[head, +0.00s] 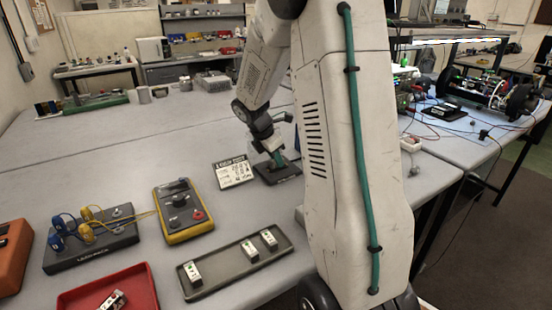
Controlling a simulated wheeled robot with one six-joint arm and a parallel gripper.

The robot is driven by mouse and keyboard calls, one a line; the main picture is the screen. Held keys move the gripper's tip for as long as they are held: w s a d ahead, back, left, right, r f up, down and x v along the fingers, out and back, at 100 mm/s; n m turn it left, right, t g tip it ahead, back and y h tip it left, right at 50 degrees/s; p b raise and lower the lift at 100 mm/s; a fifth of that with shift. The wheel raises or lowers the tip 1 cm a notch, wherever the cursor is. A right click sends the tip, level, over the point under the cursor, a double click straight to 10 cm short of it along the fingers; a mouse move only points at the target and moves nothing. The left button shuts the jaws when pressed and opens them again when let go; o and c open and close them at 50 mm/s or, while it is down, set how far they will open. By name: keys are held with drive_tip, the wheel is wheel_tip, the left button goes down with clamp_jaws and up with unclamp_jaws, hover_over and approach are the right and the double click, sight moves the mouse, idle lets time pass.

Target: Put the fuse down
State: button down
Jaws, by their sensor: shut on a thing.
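My gripper (279,163) points down just above a small dark plate (290,177), beside a white label card (234,172). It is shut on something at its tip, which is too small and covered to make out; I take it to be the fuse. Three small white blocks with dark markings, which look like fuses, lie in a long grey tray (222,277) at the front: one at the left end (194,273), two toward the right (250,251). A similar block (113,300) lies in a red tray (78,300).
A yellow-edged meter (183,211) and a black box with blue and yellow plugs (92,245) stand left of my gripper. An orange box (12,255) is at the far left. Bare tabletop (130,150) lies behind them. My arm hides part of the table's right side.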

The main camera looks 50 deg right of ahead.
drive_tip(key=shift+f, duration=0.15)
drive_tip(key=c, duration=1.3)
unclamp_jaws()
drive_tip(key=v, duration=1.2)
drive_tip(key=s+a+r+m+t+y, duration=0.1)
drive_tip(key=s+a+r+m, duration=0.25)
drive_tip(key=s+a, duration=0.3)
drive_tip(key=s+a+r+m+y, duration=0.1)
drive_tip(key=s+a+r+m, duration=0.1)
drive_tip(key=s+a+m, duration=0.55)
drive_tip(key=s+a, duration=0.2)
drive_tip(key=s, duration=0.1)
drive_tip(key=s+a+f+m+t+y, duration=0.1)
drive_tip(key=s+a+m, duration=0.1)
drive_tip(key=s+a, duration=0.2)
drive_tip(key=s+a+f+m+y, duration=0.1)
drive_tip(key=s+a+m, duration=0.1)
drive_tip(key=s+a, duration=0.2)
drive_tip(key=shift+s+a, duration=0.25)
drive_tip(key=shift+s, duration=0.2)
